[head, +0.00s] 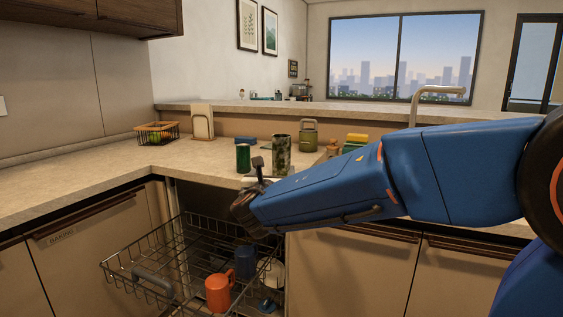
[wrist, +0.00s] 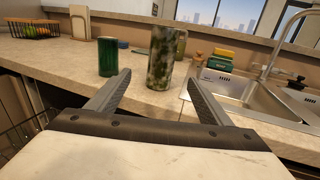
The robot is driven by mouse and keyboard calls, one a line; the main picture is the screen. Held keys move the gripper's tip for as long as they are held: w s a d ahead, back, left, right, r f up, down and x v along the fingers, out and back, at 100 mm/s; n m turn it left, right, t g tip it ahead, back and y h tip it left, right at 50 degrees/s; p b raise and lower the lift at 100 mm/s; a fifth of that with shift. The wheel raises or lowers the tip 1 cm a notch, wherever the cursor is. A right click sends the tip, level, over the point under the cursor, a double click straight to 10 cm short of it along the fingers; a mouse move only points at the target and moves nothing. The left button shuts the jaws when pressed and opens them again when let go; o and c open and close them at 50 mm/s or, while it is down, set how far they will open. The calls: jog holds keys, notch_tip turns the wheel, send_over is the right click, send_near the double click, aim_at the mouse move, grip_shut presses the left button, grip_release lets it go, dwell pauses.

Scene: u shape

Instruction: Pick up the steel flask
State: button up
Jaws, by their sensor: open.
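A tall cylinder with a mottled green camouflage pattern (head: 281,152) stands upright on the counter; it looks the most like a flask, though no bare steel shows. It also stands in the wrist view (wrist: 160,57), centred ahead of my fingers. A shorter dark green cylinder (head: 243,158) stands to its left, also seen in the wrist view (wrist: 108,57). My gripper (wrist: 158,77) is open and empty, its fingers spread on either side of the camouflage cylinder in the picture. The cylinder appears beyond the fingertips, not between them. In the head view, my forearm partly hides the gripper.
An olive canister with a handle (head: 308,135) stands behind the camouflage cylinder. A sink (wrist: 225,88) lies to the right. A pulled-out wire rack (head: 150,245) with mugs, including an orange mug (head: 218,292), is below the counter. A fruit basket (head: 157,133) sits at back left.

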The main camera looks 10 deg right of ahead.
aim_at(280, 160)
jog(key=x, duration=0.8)
jog(key=shift+w+d, duration=0.15)
jog(key=shift+w, duration=0.05)
jog(key=shift+f+x, duration=0.15)
jog(key=shift+x, duration=1.2)
jog(key=shift+f+x, duration=0.2)
jog(key=shift+x, duration=1.15)
jog(key=shift+s+d, duration=0.1)
jog(key=shift+d, duration=0.05)
jog(key=c, duration=1.5)
jog(key=shift+r, duration=0.2)
